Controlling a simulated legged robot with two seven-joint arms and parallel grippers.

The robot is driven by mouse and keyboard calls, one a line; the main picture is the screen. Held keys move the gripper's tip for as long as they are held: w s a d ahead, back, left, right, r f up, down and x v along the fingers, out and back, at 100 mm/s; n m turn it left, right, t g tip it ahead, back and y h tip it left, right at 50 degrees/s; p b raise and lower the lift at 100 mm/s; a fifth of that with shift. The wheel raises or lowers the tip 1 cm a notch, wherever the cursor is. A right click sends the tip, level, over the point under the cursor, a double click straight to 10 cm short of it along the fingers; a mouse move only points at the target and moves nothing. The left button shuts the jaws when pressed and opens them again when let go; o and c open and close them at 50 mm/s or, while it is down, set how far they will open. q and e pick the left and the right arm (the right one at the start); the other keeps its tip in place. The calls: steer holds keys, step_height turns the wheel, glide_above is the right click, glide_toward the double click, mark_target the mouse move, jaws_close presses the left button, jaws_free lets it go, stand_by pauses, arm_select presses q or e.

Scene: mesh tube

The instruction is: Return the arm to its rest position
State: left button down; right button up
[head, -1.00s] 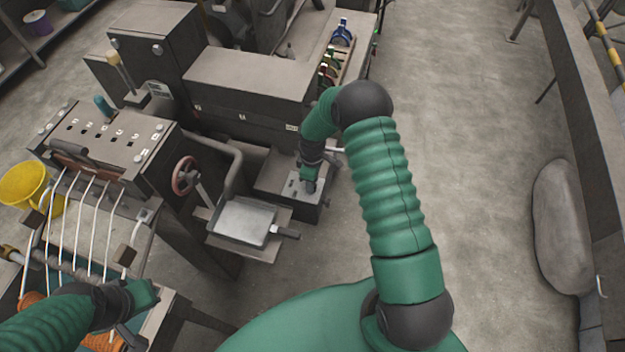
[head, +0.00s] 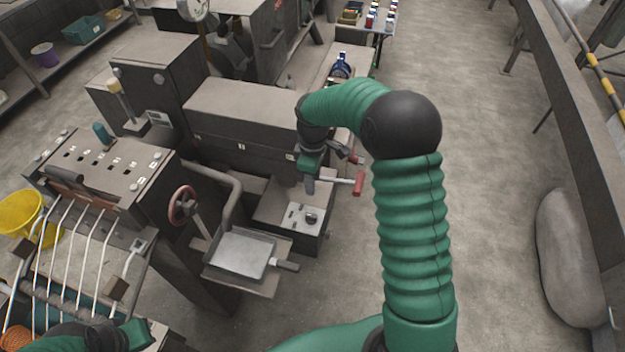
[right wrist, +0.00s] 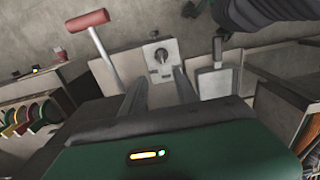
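My right arm is green and ribbed and reaches over the machine in the head view. Its gripper (head: 309,186) is above and behind a small control box with a round knob (head: 311,219), apart from it. In the right wrist view the two grey fingers of this gripper (right wrist: 160,88) stand apart with nothing between them, and the knob (right wrist: 161,56) shows beyond their tips. My left gripper (head: 139,335) is at the lower left by the white tubes, partly cut off by the frame edge; its fingers are not clear.
A red-handled lever (head: 358,182) sticks out close to the right gripper. A square metal tray (head: 243,254) and a red handwheel (head: 183,206) stand to the left. A yellow bucket (head: 21,211) is at far left.

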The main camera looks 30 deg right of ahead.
steer(key=s+a+m+t+b, duration=0.1)
steer(key=s+a+m, duration=0.3)
steer(key=s+a, duration=0.2)
steer(key=s+a+m+t+b, duration=0.1)
steer(key=s+a+m, duration=0.3)
steer(key=s, duration=0.6)
steer(key=shift+s+a+f+t, duration=0.15)
steer(key=shift+a+f+t, duration=0.15)
steer(key=shift+a, duration=0.6)
steer(key=shift+s+r, duration=0.1)
steer(key=shift+a, duration=0.3)
